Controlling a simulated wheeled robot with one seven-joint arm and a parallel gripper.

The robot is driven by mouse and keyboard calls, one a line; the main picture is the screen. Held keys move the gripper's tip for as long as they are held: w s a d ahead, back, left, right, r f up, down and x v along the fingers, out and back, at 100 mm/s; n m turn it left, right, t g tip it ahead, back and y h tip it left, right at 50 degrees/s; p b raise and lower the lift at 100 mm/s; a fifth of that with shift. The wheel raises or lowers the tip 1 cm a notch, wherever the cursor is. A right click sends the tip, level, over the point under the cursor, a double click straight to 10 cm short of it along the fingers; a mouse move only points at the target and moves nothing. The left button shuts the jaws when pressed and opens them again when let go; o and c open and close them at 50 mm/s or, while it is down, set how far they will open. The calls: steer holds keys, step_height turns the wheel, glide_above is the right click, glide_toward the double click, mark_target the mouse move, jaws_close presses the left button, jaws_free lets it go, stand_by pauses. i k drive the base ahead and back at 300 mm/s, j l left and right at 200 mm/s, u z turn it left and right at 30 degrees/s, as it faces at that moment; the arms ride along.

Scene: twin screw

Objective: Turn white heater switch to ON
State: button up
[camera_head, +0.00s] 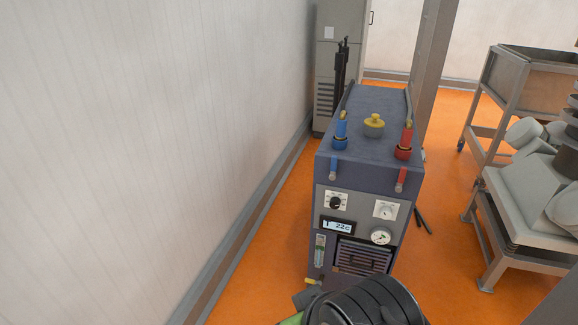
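The heater unit is a dark blue-grey box (327,255) standing on the orange floor in the middle of the view. Its front panel has a white rotary switch (386,210) on a square white plate at the upper right. A black dial (336,202) on a similar plate is at the upper left. The white switch is too small for me to read its marks or its setting. No gripper fingers show, so I cannot tell where my gripper is relative to the switch.
A small display (340,226), a round gauge (380,236) and a vent grille (362,257) are lower on the panel. A black ribbed round part (365,305) fills the bottom middle, close in front of the unit. A white wall (150,130) is at left. A metal-framed stand (510,225) is at right.

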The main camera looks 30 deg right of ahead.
mark_target(385, 212)
steer(key=z, duration=1.35)
